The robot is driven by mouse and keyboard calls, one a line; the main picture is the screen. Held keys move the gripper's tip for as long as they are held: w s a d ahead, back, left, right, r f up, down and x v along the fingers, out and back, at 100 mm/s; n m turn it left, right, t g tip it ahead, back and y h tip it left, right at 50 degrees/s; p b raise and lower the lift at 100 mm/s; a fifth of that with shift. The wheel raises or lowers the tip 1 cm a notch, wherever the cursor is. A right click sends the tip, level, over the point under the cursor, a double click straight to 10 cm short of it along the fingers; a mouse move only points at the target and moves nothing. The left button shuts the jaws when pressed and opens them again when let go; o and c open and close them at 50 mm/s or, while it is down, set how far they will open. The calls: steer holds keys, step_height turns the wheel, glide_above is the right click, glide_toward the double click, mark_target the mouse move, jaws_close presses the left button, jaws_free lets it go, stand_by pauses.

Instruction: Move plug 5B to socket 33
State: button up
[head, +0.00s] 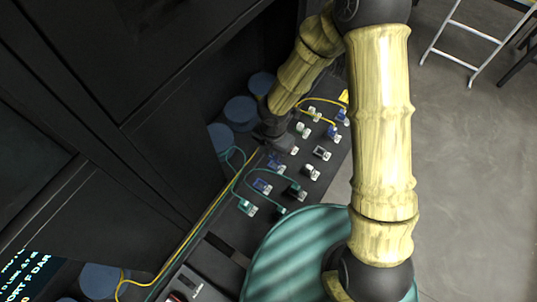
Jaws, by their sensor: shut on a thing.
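A dark panel (322,183) carries several small sockets and plugs in white, blue and green. Their labels are too small to read, so I cannot tell which is plug 5B or socket 33. My gripper (274,138) is at the panel's upper left, low among the sockets, and shut on a plug. The fingers and the held plug are mostly hidden by the dark wrist. A yellow cable (208,212) runs up from the lower left towards the gripper; its end there is not clear.
Green cables (262,169) loop over the panel's left part, and another yellow cable (325,100) arches at its far end. Blue round spools (240,109) stand along the left. Dark cabinets (100,90) flank the left side. Open floor (465,190) lies to the right.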

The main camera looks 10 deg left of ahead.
steer(key=shift+w+d+f, duration=0.1)
steer(key=shift+w+f, duration=0.15)
steer(key=shift+f, duration=0.9)
steer(key=shift+w+d+f, duration=0.1)
steer(key=shift+w+f, duration=0.15)
steer(key=shift+f, duration=0.85)
steer(key=shift+w+d+f, duration=0.1)
steer(key=shift+w+f, duration=0.15)
steer(key=shift+f, duration=0.9)
steer(key=shift+f, duration=0.5)
steer(key=o, duration=0.9)
steer(key=shift+o, duration=0.2)
steer(key=shift+r, duration=0.1)
